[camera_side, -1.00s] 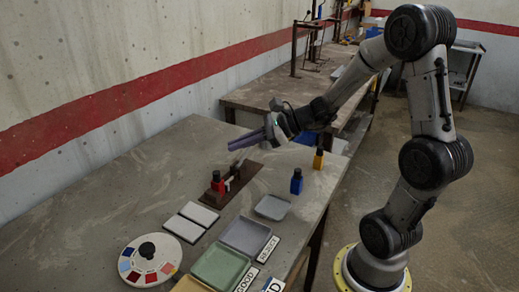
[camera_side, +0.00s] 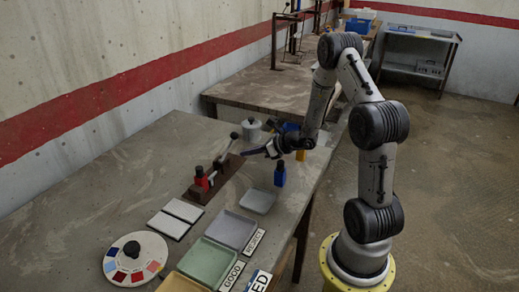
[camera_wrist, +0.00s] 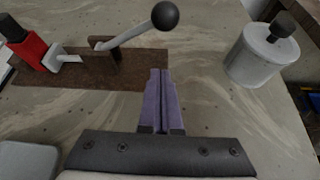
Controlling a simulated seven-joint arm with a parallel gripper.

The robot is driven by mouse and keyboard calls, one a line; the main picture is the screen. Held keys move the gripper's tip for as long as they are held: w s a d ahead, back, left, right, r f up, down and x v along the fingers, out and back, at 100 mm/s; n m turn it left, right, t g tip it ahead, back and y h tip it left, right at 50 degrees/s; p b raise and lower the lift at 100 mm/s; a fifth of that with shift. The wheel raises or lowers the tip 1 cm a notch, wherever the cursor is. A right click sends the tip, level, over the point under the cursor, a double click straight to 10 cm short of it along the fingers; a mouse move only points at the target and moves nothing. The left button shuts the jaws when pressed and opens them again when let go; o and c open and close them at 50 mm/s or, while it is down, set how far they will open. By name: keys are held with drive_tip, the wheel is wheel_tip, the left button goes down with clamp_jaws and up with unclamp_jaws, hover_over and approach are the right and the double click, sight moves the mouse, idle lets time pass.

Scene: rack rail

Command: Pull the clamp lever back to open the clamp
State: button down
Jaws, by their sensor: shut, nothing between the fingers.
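The clamp sits on a brown base plate (camera_side: 206,191) on the bench. Its lever (camera_wrist: 130,31) rises at a slant to a black ball knob (camera_wrist: 165,15); the knob also shows in the side view (camera_side: 234,135). A red bottle (camera_side: 201,180) with a black cap stands at the plate's near end, and it shows in the wrist view (camera_wrist: 33,52) with the clamp's pale tip against it. My gripper (camera_side: 246,154) has its purple fingers shut and empty. In the wrist view the fingers (camera_wrist: 160,75) point at the plate's edge, below the knob and apart from it in the picture.
A grey tin (camera_wrist: 262,54) with a black cap stands right of the lever. A blue bottle (camera_side: 280,175) and a grey dish (camera_side: 257,201) are near the bench's right edge. Trays (camera_side: 231,229), pale tiles (camera_side: 182,210) and a colour disc (camera_side: 136,259) lie nearer the camera.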

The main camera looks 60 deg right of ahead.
drive_tip(key=shift+x, duration=1)
drive_tip(key=shift+w+d+r, duration=0.1)
drive_tip(key=shift+w+r, duration=0.05)
drive_tip(key=shift+r, duration=0.45)
drive_tip(key=shift+w+d+r, duration=0.1)
drive_tip(key=shift+w+r, duration=0.05)
drive_tip(key=shift+r, duration=0.5)
drive_tip(key=shift+w+r, duration=0.1)
drive_tip(key=shift+r, duration=0.65)
